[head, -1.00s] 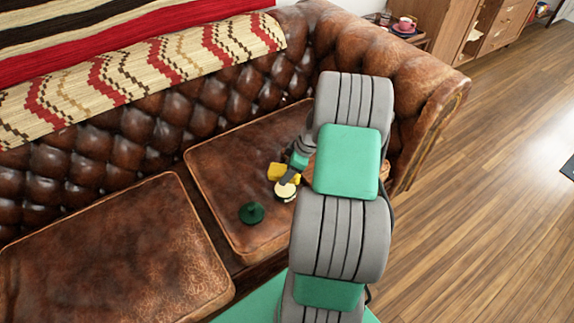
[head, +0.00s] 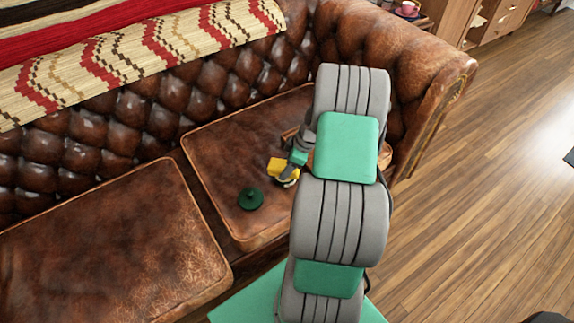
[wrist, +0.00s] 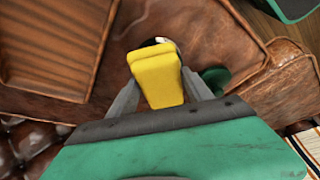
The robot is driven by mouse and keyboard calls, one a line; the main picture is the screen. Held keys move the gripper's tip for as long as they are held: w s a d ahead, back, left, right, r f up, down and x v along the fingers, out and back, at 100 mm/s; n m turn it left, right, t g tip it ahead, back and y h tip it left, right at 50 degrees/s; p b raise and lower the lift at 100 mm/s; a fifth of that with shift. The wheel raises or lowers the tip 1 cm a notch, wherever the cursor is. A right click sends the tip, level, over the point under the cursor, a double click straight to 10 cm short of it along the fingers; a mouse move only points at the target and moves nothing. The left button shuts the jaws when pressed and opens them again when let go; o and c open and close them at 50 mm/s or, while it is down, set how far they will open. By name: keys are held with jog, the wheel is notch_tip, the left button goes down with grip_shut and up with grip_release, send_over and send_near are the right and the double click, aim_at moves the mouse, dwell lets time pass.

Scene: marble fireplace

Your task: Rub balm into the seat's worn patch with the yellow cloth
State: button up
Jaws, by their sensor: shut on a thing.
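The yellow cloth (head: 281,168) is a folded pad between my gripper's fingers, over the right seat cushion (head: 225,150). My gripper (wrist: 165,90) is shut on it; the cloth also shows in the wrist view (wrist: 156,72). The round balm tin (head: 287,183) is right by the cloth and mostly hidden by it; in the wrist view a bit of its rim (wrist: 152,42) shows past the cloth. I cannot tell whether cloth and balm touch. A dark green lid (head: 250,199) lies on the same cushion. A paler, mottled worn patch (head: 205,268) shows on the left cushion's front corner.
The tufted sofa back (head: 130,120) and rolled arm (head: 410,60) border the seat. A striped throw (head: 150,55) hangs over the back. A ridged wooden piece (wrist: 50,40) lies near the gripper. The left cushion (head: 90,250) is otherwise clear.

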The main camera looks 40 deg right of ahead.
jog(key=shift+f+b, duration=0.5)
jog(key=shift+f, duration=0.1)
dwell(1.6)
jog(key=shift+r, duration=0.1)
jog(key=shift+r+p, duration=2.3)
jog(key=shift+r, duration=1.15)
